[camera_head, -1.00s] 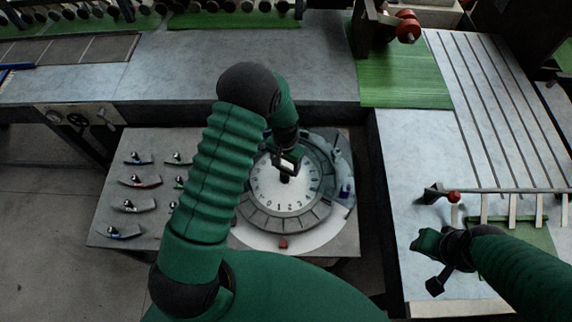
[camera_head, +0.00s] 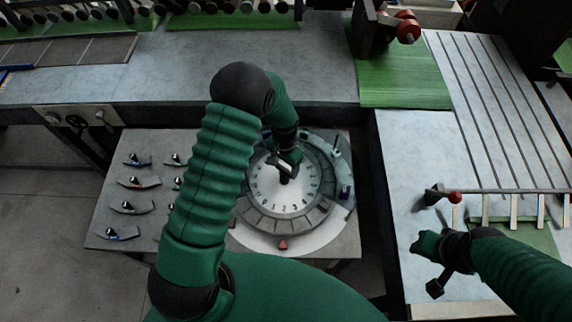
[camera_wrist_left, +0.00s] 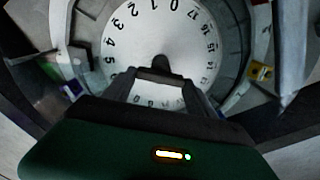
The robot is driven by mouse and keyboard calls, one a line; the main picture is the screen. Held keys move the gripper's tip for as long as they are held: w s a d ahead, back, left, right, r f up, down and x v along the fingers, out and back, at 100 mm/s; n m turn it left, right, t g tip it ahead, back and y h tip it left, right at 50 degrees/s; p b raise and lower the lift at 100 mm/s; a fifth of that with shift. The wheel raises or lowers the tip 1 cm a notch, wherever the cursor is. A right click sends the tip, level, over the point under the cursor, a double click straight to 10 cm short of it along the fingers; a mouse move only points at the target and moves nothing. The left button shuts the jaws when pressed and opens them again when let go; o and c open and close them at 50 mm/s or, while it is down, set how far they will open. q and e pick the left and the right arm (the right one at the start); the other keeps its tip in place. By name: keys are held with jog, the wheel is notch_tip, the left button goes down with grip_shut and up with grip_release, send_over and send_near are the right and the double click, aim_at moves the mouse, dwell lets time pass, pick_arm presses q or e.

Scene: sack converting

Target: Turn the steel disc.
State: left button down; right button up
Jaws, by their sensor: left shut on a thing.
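The steel disc (camera_head: 300,197) is a pale round dial with numbers around its edge, set in a grey segmented ring (camera_head: 262,220). A small red pointer (camera_head: 283,244) lies in front of the ring, and the 2 is the number closest to it. My left gripper (camera_head: 285,172) reaches down over the disc's middle and is shut on the dark centre knob (camera_wrist_left: 160,65). The disc's numbers also show in the left wrist view (camera_wrist_left: 120,45). My right gripper (camera_head: 432,265) is over the pale table at the right, away from the disc; its finger opening is unclear.
Several small curved parts (camera_head: 140,183) lie on the grey board (camera_head: 110,200) left of the disc. A rail with a red knob (camera_head: 454,197) stands near my right gripper. A green mat (camera_head: 400,80) and a slatted surface (camera_head: 490,100) lie behind it.

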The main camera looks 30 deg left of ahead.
pick_arm(q)
jog(key=c, duration=0.7)
grip_release()
jog(key=shift+s+a, duration=0.15)
jog(key=o, duration=0.4)
jog(key=shift+s+r, duration=0.1)
jog(key=shift+r, duration=0.05)
jog(key=shift+s, duration=0.1)
jog(key=shift+r, duration=0.1)
notch_tip(320, 180, up, 17)
jog(key=b, duration=0.4)
jog(key=shift+f, duration=0.2)
pick_arm(e)
jog(key=f, duration=0.3)
jog(key=shift+s+f, duration=0.25)
pick_arm(q)
jog(key=shift+f, duration=0.1)
pick_arm(e)
jog(key=shift+f, duration=0.1)
